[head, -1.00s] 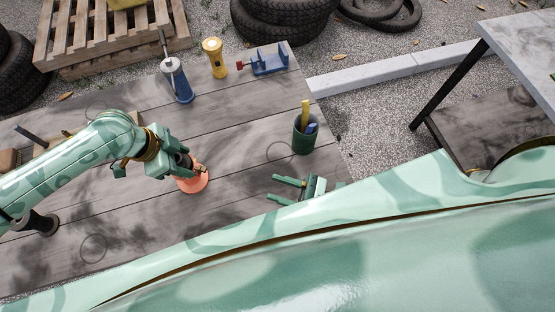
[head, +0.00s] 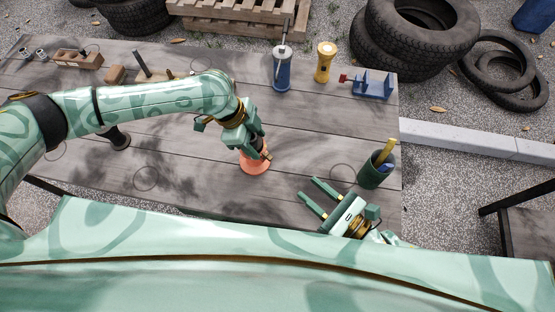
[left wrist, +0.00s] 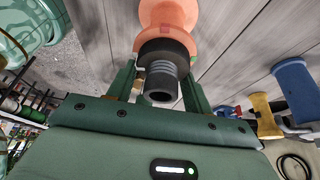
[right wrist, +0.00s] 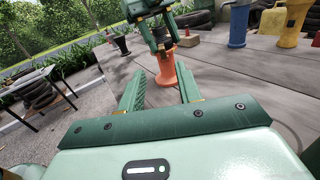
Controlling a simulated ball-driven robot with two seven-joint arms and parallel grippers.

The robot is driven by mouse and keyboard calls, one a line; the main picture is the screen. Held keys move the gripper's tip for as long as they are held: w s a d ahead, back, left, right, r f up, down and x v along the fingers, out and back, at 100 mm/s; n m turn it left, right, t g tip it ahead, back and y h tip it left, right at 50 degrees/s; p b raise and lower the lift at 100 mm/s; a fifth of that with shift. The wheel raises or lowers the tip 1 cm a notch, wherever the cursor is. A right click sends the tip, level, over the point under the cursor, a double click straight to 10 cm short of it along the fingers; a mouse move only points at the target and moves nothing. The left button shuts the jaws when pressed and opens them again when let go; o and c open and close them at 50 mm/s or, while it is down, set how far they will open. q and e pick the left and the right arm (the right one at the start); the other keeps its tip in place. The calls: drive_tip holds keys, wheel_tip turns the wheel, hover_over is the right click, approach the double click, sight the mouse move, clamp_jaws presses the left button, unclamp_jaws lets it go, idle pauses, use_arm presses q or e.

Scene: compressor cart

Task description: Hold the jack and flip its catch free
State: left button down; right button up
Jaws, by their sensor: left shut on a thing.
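The jack is orange with a flared base (head: 255,168) and a dark neck, and stands upright on the table. My left gripper (head: 262,152) is shut on the dark neck from above. In the left wrist view the dark ringed neck (left wrist: 163,85) is between the fingers, with the orange body (left wrist: 168,20) beyond. A small reddish patch shows on the collar; I cannot tell whether it is the catch. My right gripper (head: 308,188) is open and empty, low over the table to the right of the jack. In the right wrist view the jack (right wrist: 166,75) is ahead, beyond the open fingers.
A green cup (head: 372,177) with a yellow-handled item stands near the right edge. Wooden blocks (head: 78,59) lie far left.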

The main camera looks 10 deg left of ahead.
sight(271, 158)
drive_tip(key=x, duration=1.2)
drive_tip(key=shift+f, duration=0.3)
clamp_jaws()
